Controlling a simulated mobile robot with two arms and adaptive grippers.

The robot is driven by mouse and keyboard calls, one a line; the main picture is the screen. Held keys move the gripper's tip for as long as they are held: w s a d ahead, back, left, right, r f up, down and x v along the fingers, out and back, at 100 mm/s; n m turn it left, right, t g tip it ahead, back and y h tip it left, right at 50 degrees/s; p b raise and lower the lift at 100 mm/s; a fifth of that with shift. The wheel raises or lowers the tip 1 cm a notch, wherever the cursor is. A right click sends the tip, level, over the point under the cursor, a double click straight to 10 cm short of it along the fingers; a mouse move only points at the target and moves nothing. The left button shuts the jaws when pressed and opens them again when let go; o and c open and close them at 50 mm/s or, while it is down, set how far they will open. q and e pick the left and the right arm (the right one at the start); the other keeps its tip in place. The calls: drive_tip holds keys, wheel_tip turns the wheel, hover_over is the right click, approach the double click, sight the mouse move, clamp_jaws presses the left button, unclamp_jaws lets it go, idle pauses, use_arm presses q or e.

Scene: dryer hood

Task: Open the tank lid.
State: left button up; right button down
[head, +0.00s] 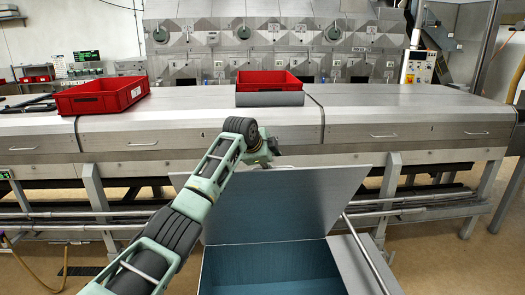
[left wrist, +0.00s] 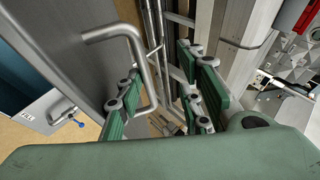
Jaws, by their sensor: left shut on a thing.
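The tank lid (head: 290,203) is a grey metal panel, raised and tilted up at the front middle of the head view. Below it the tank (head: 262,268) is open and its blue inside shows. The lid's bent metal handle (left wrist: 144,72) shows in the left wrist view beside the grey lid face (left wrist: 65,50). My left gripper (head: 264,152) is at the lid's upper edge, on its far side. In the left wrist view its green-padded fingers (left wrist: 158,95) are on either side of the handle, shut on it. My right gripper is not in view.
A long metal counter (head: 400,108) runs behind the lid. A red crate (head: 100,97) stands on it at left, and another red crate (head: 268,80) at the middle. Metal pipes (head: 440,200) run below the counter. Bare floor (head: 455,255) shows at right.

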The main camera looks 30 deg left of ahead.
sight(261, 171)
use_arm(q)
drive_tip(key=shift+t, duration=0.3)
drive_tip(key=v, duration=0.6)
drive_tip(key=r+v, duration=0.1)
drive_tip(key=v, duration=0.2)
drive_tip(key=shift+w+a+r, duration=0.1)
drive_tip(key=shift+w+r, duration=0.05)
drive_tip(key=shift+w, duration=0.35)
drive_tip(key=shift+s, duration=0.3)
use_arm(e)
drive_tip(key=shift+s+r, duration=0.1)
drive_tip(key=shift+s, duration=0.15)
use_arm(q)
drive_tip(key=shift+w, duration=0.1)
